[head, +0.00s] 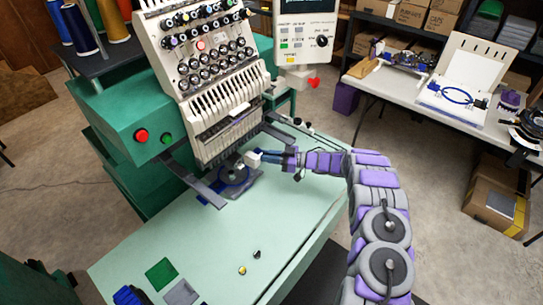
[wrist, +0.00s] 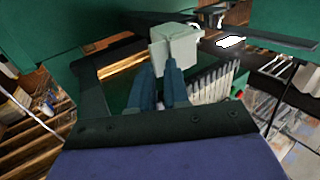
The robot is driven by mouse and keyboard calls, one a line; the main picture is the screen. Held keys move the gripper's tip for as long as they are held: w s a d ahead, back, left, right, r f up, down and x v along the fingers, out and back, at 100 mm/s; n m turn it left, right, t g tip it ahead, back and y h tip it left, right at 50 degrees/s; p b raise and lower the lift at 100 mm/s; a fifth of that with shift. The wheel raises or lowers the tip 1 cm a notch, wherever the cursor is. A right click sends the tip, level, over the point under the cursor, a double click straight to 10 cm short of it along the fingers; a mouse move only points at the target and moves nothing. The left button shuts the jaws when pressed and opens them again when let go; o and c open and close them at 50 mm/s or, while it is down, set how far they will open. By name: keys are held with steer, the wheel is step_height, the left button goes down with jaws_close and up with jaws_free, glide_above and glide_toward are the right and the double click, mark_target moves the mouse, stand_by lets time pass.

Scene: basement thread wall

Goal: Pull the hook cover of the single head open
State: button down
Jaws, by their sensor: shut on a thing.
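The single-head embroidery machine (head: 200,70) stands at the left of the pale green table in the head view. My gripper (head: 263,158) reaches in from the right, below the needle head. Its blue fingers are shut on a small pale block, the hook cover (head: 253,159), beside the dark round hoop (head: 234,177). In the wrist view my gripper (wrist: 161,70) points at the pale cover (wrist: 174,46), with the fingertips against its near side. The fingers partly hide the cover, and I cannot tell how far open it is.
The pale green table (head: 190,235) is mostly clear in front. Green and grey squares (head: 160,274) and small round parts (head: 242,270) lie near its front. A control panel (head: 303,35) hangs right of the head. A white table (head: 400,95) stands at the right.

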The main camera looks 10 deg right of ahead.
steer(key=shift+a+r, duration=0.15)
steer(key=shift+a, duration=0.45)
steer(key=c, duration=1.3)
jaws_free()
steer(key=shift+s, duration=0.1)
steer(key=p+v, duration=0.3)
steer(key=v, duration=1.5)
steer(key=shift+w, duration=0.2)
